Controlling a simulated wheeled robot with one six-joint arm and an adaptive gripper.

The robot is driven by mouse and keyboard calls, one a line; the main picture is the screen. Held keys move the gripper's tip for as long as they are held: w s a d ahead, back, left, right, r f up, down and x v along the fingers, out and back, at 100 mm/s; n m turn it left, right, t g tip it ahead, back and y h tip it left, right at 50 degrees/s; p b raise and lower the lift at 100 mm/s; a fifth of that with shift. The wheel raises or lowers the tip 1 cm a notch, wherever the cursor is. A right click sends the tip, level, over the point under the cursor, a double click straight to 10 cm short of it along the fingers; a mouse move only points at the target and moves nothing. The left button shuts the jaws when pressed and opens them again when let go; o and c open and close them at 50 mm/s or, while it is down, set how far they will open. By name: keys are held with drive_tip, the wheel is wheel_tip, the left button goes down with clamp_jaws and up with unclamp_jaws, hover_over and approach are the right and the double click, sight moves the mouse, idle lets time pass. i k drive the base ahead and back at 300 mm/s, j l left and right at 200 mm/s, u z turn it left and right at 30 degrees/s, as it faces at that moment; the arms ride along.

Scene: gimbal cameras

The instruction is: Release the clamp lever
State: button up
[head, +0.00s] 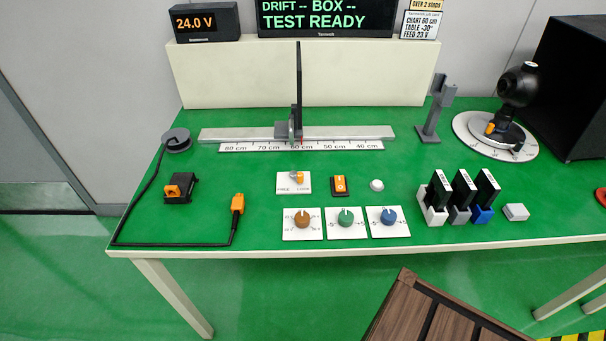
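A small white plate (284,187) lies on the green table, left of centre. Its small print seems to read "FREE" at left and "LOCK" at right. A small lever with an orange knob (298,177) stands on this plate, with the knob toward the "LOCK" side. A black camera (517,84) stands on a round white graduated base (470,128) at the right, with another small orange part (490,128) at its front left. I cannot tell for certain which orange part is the clamp lever. My gripper is not in view.
A metal rail (230,134) with an upright dark panel (298,75) stands behind the plate. An orange switch (340,186), a white button (376,185) and three knobs sit near it. Black cards (462,188) stand in holders at right. A brown slatted wooden object (430,310) is in front.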

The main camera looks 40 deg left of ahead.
sight(298, 177)
drive_tip(key=u, duration=1.65)
